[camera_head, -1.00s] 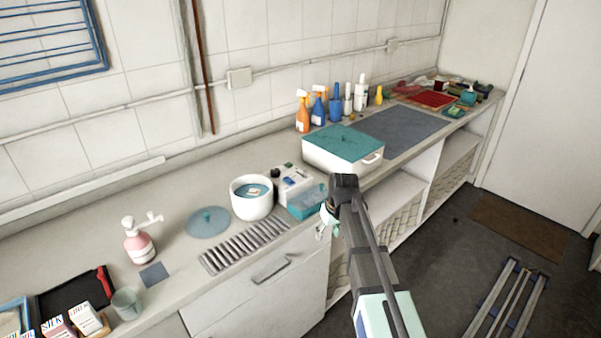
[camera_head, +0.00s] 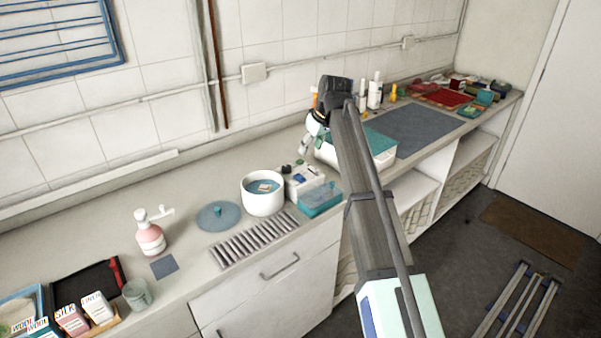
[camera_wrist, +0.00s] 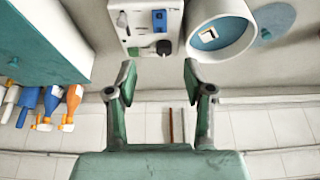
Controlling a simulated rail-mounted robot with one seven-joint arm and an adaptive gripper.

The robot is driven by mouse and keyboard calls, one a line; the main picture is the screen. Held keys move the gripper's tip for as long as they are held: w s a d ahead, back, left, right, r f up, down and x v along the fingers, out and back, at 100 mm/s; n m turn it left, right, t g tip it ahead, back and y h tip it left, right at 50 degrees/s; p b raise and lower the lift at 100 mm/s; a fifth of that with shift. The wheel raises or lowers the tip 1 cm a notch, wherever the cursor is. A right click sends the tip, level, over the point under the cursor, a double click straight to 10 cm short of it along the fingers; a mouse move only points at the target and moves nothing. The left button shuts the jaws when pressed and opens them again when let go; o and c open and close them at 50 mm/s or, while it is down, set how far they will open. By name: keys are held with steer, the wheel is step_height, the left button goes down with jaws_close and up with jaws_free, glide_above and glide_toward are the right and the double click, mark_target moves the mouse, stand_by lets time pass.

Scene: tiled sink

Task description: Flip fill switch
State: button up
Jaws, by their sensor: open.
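A white control box (camera_head: 302,181) stands on the counter beside a white round tub (camera_head: 263,196). I cannot tell which switch is the fill switch. My gripper (camera_head: 304,147) is above the counter behind the box, near the teal-lidded bin. In the wrist view its green fingers (camera_wrist: 159,68) are apart and empty, with the box's knob edge lying just beyond the gap between the tips. It appears apart from the box.
A teal-lidded white bin (camera_head: 383,158) stands right of the box, partly hidden by my arm. A teal container (camera_head: 320,200) sits in front of the box. A ribbed rack (camera_head: 240,243) and blue round lid (camera_head: 218,216) lie left. Spray bottles (camera_wrist: 50,100) stand near the wall.

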mark_target(299, 176)
steer(key=p+x, duration=0.3)
steer(key=x, duration=1.1)
steer(key=shift+w+a+f, duration=0.1)
steer(key=shift+f, duration=0.1)
